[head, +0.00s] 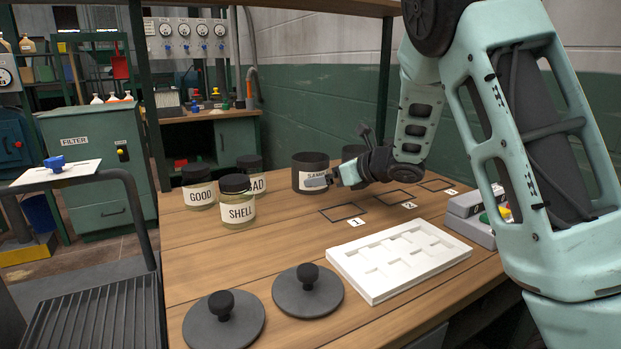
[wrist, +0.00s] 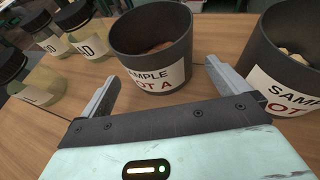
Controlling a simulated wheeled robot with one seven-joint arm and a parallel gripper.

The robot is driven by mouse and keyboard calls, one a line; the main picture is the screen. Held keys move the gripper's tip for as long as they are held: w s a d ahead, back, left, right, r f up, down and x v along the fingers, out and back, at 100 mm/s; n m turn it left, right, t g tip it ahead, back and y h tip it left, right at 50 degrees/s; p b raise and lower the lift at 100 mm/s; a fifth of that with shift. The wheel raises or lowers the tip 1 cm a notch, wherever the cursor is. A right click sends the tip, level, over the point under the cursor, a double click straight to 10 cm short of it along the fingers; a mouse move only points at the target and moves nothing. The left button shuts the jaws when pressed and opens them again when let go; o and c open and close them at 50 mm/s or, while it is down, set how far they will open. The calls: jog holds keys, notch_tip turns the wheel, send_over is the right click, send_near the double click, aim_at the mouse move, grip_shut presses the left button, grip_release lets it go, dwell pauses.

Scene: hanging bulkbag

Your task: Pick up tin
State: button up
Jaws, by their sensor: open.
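A dark open tin (head: 309,161) with a white "SAMPLE" label stands upright on the wooden bench. In the wrist view the same kind of tin (wrist: 152,35), labelled "SAMPLE" and "OT A", stands ahead of the fingers with brown lumps inside. In the head view my gripper (head: 328,180) is just in front of the tins.
Jars labelled GOOD (head: 198,188), SHELL (head: 237,205) and BAD (head: 251,176) stand left of the tins. Two dark knobbed lids (head: 308,298) and a white tray (head: 400,258) lie nearer. Numbered marked squares (head: 343,211) and a button box (head: 478,222) are right.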

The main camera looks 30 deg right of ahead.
jog(key=x, duration=0.5)
jog(key=shift+w+a+r, duration=0.1)
jog(key=shift+w+a, duration=0.05)
jog(key=c, duration=1)
jog(key=shift+r, duration=0.1)
